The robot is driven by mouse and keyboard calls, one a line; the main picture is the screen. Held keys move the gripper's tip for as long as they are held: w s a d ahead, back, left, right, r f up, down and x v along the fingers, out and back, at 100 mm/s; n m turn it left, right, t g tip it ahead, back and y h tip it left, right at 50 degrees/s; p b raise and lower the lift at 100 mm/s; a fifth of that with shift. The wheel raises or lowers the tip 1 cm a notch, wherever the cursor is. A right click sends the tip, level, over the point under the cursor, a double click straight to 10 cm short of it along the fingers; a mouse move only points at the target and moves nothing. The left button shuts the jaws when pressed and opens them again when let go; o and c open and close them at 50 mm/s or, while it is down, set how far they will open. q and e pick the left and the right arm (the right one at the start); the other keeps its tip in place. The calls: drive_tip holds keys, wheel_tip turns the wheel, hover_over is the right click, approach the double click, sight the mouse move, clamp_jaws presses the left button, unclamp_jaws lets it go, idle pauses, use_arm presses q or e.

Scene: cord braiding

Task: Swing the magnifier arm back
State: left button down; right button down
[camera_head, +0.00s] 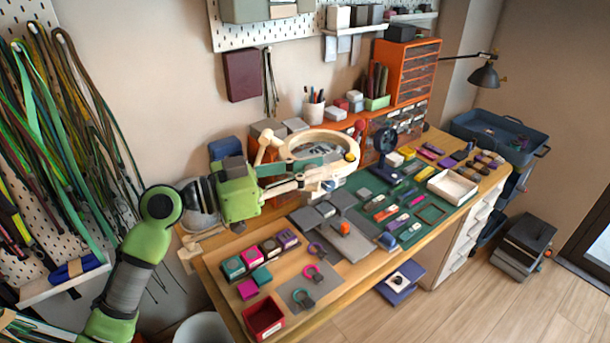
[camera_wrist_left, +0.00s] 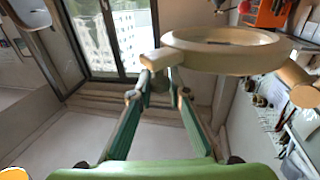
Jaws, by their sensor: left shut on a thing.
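The magnifier has a cream ring head (camera_head: 345,139) and a jointed cream arm (camera_head: 267,146) over the back of the workbench. In the left wrist view, its ring (camera_wrist_left: 225,48) is close above the fingers, with a small block-like tab (camera_wrist_left: 155,61) at its near edge. My left gripper (camera_head: 328,177) reaches in from the left below the ring. In the wrist view its fingertips (camera_wrist_left: 160,82) close together at the tab, shut on the magnifier. The exact contact is partly hidden by the fingers. My right gripper is in neither view.
The wooden workbench (camera_head: 330,287) carries a green mat (camera_head: 407,207), cord spools and small boxes. An orange drawer unit (camera_head: 406,70) and a pen cup (camera_head: 314,112) stand at the back. Cords hang on the left pegboard (camera_head: 22,135). Open floor lies front right.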

use_arm(q)
drive_tip(key=w+d+n+t+y, duration=0.1)
drive_tip(key=w, duration=0.3)
drive_tip(key=w+d+n+t+y, duration=0.1)
drive_tip(key=w+t, duration=0.1)
drive_tip(key=w, duration=0.2)
drive_tip(key=w+d+n+t+y, duration=0.1)
drive_tip(key=w+d, duration=0.1)
drive_tip(key=w, duration=0.2)
drive_tip(key=shift+w+r+n+t+p, duration=0.2)
drive_tip(key=shift+w+n+t+p, duration=0.1)
drive_tip(key=shift+w+t+p, duration=0.1)
drive_tip(key=w+n+t+y, duration=0.3)
drive_tip(key=w, duration=0.8)
drive_tip(key=shift+w+a+f+y, duration=0.15)
drive_tip(key=shift+w+a+y, duration=0.1)
drive_tip(key=shift+y, duration=0.15)
drive_tip(key=c, duration=2)
unclamp_jaws()
drive_tip(key=shift+o, duration=0.2)
drive_tip(key=v, duration=1.2)
drive_tip(key=shift+f, duration=0.2)
